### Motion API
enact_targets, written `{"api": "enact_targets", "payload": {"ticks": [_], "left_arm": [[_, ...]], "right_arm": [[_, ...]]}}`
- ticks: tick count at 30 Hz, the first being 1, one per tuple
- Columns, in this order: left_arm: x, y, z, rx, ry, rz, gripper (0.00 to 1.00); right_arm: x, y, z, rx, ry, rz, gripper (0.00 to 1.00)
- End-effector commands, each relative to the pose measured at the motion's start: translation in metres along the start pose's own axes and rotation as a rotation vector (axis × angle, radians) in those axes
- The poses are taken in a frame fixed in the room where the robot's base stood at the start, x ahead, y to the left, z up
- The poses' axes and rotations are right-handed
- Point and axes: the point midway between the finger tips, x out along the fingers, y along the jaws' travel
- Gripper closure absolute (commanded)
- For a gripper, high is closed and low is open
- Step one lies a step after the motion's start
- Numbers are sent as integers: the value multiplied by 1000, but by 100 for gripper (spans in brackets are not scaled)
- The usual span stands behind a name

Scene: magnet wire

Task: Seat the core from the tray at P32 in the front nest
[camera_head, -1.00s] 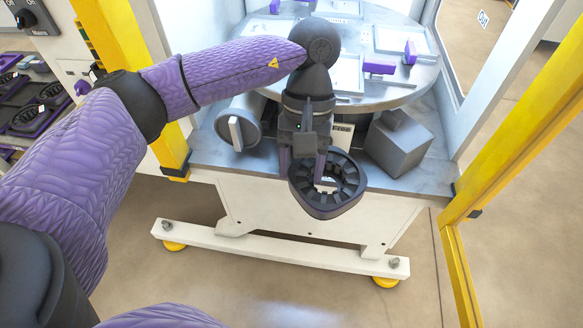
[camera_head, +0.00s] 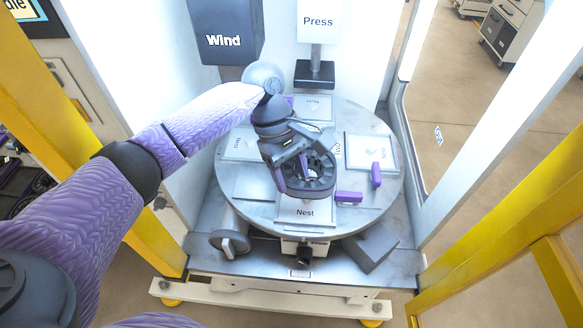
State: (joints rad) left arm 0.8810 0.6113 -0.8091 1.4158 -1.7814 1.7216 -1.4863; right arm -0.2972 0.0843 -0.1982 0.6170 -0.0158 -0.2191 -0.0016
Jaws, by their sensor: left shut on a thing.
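My left gripper (camera_head: 292,175) is shut on the core (camera_head: 312,178), a dark ring with slots around its inside. It holds the core over the front part of the round grey turntable, above the front nest (camera_head: 305,212), a pale plate marked "Nest". The core and gripper hide the back of that plate. I cannot tell how high the core is above it. The tray at P32 cannot be made out. My right gripper is not in view.
Other nest plates lie on the turntable (camera_head: 235,208), one at the right (camera_head: 369,152). Purple blocks (camera_head: 349,197) stand right of the front nest. The Wind unit (camera_head: 225,40) and Press (camera_head: 315,72) rise behind. A yellow post (camera_head: 500,218) stands at right.

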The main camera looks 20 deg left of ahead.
Motion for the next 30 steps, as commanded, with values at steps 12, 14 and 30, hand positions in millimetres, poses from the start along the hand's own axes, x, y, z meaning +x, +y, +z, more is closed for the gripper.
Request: {"api": "enact_targets", "payload": {"ticks": [12,14,30], "left_arm": [[37,0,-15,2,-3,1,100],[44,1,-18,2,-2,1,100],[53,1,-22,3,0,2,100]], "right_arm": [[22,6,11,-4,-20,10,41],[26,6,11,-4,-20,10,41],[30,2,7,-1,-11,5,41]]}}
